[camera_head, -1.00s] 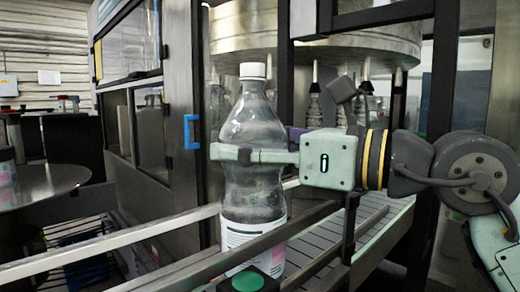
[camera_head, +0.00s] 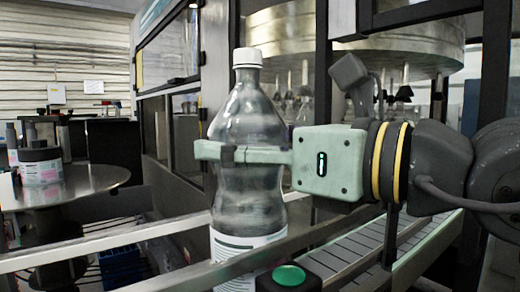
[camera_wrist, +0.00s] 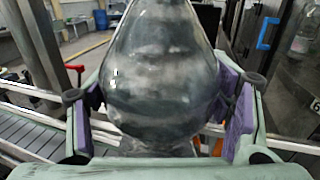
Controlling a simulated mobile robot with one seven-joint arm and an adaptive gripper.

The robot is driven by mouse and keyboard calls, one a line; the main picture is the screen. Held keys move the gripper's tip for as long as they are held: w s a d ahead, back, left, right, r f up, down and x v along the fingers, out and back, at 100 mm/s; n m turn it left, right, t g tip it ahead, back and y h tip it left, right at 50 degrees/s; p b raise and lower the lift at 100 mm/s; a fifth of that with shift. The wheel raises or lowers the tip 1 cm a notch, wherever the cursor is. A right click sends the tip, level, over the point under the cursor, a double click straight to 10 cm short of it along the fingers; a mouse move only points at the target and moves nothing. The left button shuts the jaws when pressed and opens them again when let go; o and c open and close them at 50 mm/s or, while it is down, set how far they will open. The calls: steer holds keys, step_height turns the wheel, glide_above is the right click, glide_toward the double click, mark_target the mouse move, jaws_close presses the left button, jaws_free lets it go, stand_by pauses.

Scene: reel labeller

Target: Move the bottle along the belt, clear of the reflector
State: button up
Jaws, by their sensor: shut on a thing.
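The clear plastic bottle (camera_head: 246,120) with a white cap and white label stands upright between the rails of the belt (camera_head: 345,255) in the head view. My gripper (camera_head: 240,153) comes from the right and is shut around the bottle's middle. In the wrist view the bottle (camera_wrist: 160,75) fills the centre between my purple-padded fingers, and its lower part is hidden. I cannot make out the reflector for certain.
Metal guide rails (camera_head: 75,247) run along the belt. A green button (camera_head: 289,275) on a black box is close in front of the bottle. A round metal table (camera_head: 80,185) with a dark-lidded jar (camera_head: 40,165) stands at left. Dark machine posts (camera_head: 322,70) stand behind my gripper.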

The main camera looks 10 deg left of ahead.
steer(key=s+a+b, duration=0.2)
steer(key=s+a, duration=0.3)
steer(key=shift+s+a+r, duration=0.2)
steer(key=shift+s, duration=0.05)
stand_by(0.5)
steer(key=shift+f, duration=0.2)
steer(key=shift+f+b, duration=0.25)
steer(key=shift+b, duration=0.3)
steer(key=o, duration=2)
steer(key=shift+f, duration=0.1)
steer(key=shift+o, duration=0.2)
